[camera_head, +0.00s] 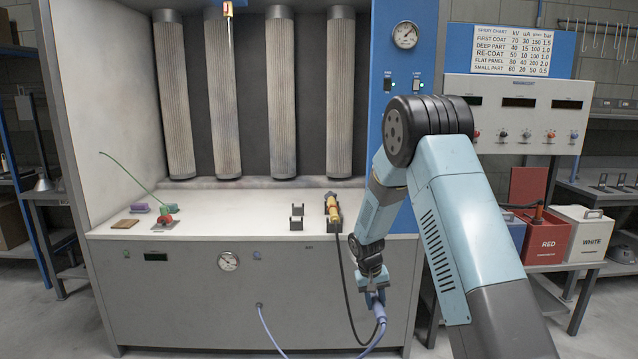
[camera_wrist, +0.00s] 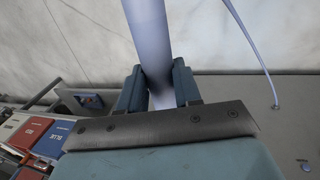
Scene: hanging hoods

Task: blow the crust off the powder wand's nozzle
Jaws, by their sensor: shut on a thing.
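My gripper (camera_head: 374,291) hangs low in front of the booth's right front corner. Its jaws (camera_wrist: 160,88) are shut on a lavender-blue air tool (camera_wrist: 148,40), which also shows under the gripper in the head view (camera_head: 380,312). A pale blue hose (camera_head: 268,330) runs from it to a fitting on the booth front. A yellow wand (camera_head: 332,207), apparently the powder wand, lies in a dark cradle on the booth ledge, up and left of my gripper. A black hose (camera_head: 346,285) hangs from it. The nozzle is too small to tell any crust.
An empty cradle (camera_head: 297,217) stands left of the wand. A red-and-green item (camera_head: 166,219), a purple block (camera_head: 139,207) and a brown pad (camera_head: 125,224) lie at the ledge's left. Red (camera_head: 545,240) and white (camera_head: 588,232) bins stand right. The ledge's middle is clear.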

